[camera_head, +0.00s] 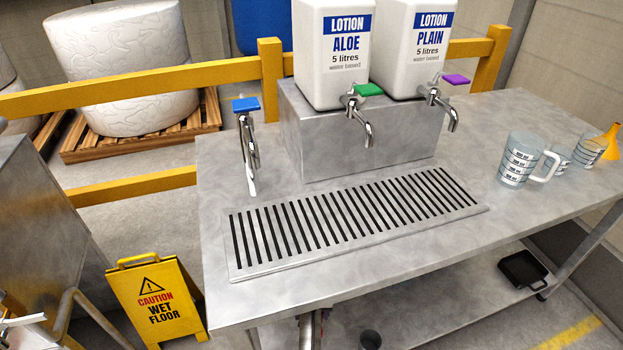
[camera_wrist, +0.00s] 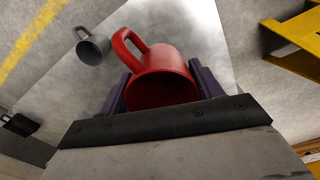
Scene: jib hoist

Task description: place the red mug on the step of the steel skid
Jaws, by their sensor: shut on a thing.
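The red mug (camera_wrist: 160,62) shows in the wrist view with its handle toward the upper left. My gripper (camera_wrist: 162,88) is shut on it, with a dark purple finger on each side of the mug's body. The mug appears above or in front of a grey steel surface (camera_wrist: 190,30); I cannot tell the gap. No step is clearly recognisable.
The steel bench (camera_head: 520,130) carries lotion containers, taps, a slotted drain (camera_head: 350,222) and clear jugs (camera_head: 518,160). A yellow wet-floor sign (camera_head: 157,300) stands left. A yellow rail (camera_head: 150,78) runs behind.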

